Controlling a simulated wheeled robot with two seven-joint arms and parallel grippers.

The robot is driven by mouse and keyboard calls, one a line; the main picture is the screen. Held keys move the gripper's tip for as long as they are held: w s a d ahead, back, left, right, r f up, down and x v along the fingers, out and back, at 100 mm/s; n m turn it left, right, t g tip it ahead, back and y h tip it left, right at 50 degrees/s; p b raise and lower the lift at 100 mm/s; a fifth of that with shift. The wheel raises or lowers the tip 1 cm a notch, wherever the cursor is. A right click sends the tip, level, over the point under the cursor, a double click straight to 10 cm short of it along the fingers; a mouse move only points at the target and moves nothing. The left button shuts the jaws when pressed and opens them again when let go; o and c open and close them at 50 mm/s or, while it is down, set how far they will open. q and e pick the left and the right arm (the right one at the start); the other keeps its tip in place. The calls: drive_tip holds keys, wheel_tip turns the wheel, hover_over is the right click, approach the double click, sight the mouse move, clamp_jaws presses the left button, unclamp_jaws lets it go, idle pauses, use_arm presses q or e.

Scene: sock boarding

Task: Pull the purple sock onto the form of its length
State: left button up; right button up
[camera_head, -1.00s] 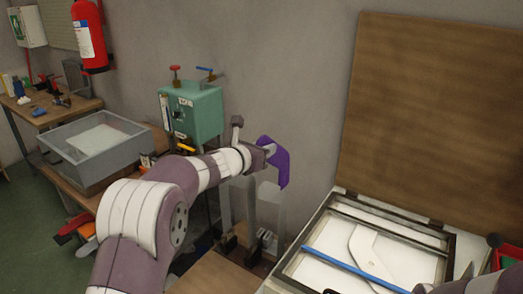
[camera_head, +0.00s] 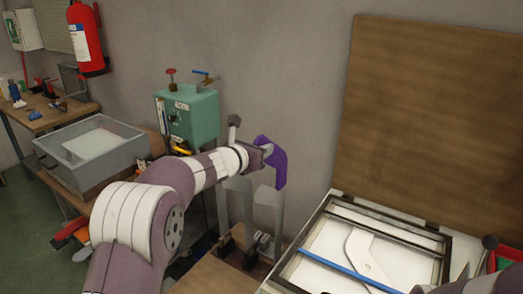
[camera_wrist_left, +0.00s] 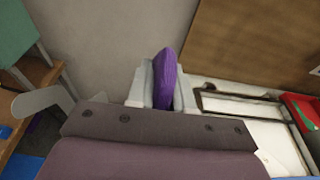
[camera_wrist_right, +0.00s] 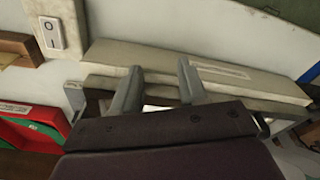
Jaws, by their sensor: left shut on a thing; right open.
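The purple sock (camera_head: 279,168) hangs from my left gripper (camera_head: 262,149) in the head view. My left gripper is shut on it. In the left wrist view the sock (camera_wrist_left: 164,78) stands between the two fingers (camera_wrist_left: 160,95). Grey upright forms stand below: one (camera_head: 240,196) left of the sock, another (camera_head: 268,208) under its lower end. The sock overlaps the top of that form in the picture; whether it is around it or in front of it, I cannot tell. My right gripper (camera_wrist_right: 158,80) is open and empty in the right wrist view, above a pale padded bar (camera_wrist_right: 240,84).
A framed press with a white bed (camera_head: 340,245), a blue bar (camera_head: 345,270) and a raised brown lid (camera_head: 430,120) stands at right. A green machine (camera_head: 188,115) and a grey tub (camera_head: 95,155) are at left. A grey wall lies close behind the forms.

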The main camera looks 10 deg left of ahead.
use_arm(q)
drive_tip(key=shift+b, duration=0.35)
use_arm(e)
drive_tip(key=shift+f, duration=0.45)
idle(0.4)
use_arm(q)
drive_tip(key=shift+s+r, duration=0.1)
drive_tip(key=shift+s, duration=0.1)
use_arm(e)
drive_tip(key=shift+s, duration=0.15)
use_arm(q)
drive_tip(key=shift+a, duration=0.1)
use_arm(e)
drive_tip(key=shift+f, duration=0.15)
